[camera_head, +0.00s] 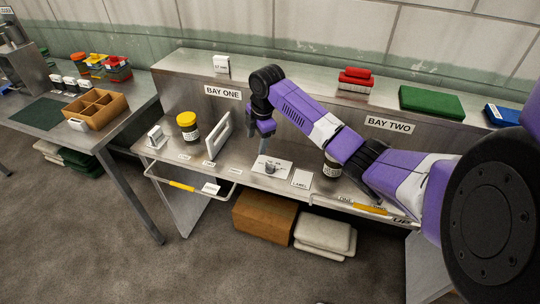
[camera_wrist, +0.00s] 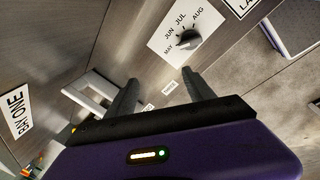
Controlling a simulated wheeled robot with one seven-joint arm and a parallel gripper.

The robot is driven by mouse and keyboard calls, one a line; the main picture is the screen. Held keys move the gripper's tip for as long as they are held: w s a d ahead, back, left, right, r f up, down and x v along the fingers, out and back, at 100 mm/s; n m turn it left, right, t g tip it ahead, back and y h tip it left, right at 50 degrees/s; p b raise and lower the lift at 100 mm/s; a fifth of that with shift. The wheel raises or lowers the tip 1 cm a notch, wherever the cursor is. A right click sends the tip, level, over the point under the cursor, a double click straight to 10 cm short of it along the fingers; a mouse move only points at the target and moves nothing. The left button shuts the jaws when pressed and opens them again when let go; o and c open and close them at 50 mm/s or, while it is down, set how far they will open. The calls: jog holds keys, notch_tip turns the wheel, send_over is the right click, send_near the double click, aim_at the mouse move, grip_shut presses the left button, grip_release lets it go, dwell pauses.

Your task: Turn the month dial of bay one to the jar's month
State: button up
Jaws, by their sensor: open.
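The month dial of bay one is a dark round knob (camera_head: 271,169) on a white plate on the metal counter. In the wrist view the knob (camera_wrist: 187,39) sits below printed MAY, JUN, JUL and AUG; I cannot tell which month it points at. The jar (camera_head: 188,132), dark with a yellow lid and white label, stands upright left of the white upright panel; its label is too small to read. My gripper (camera_head: 263,128) is open and empty above the counter. In the wrist view its fingertips (camera_wrist: 160,77) are apart from the knob.
A white upright panel (camera_head: 219,136) stands left of the dial. A blank-looking card marked LABEL (camera_head: 302,179) lies to its right. Another jar (camera_head: 331,168) is partly hidden by my arm. A yellow-gripped rail (camera_head: 182,186) runs along the counter front. The BAY ONE back wall rises behind.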

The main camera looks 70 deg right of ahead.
aim_at(270, 164)
jog(key=s, duration=0.1)
jog(key=s+n+g, duration=0.1)
jog(key=s, duration=0.1)
jog(key=s+g+y, duration=0.1)
jog(key=s, duration=0.1)
jog(key=shift+a+f+n, duration=0.2)
jog(key=shift+f+n, duration=0.2)
jog(key=shift+f+p, duration=0.5)
jog(key=shift+f, duration=3.3)
grip_shut()
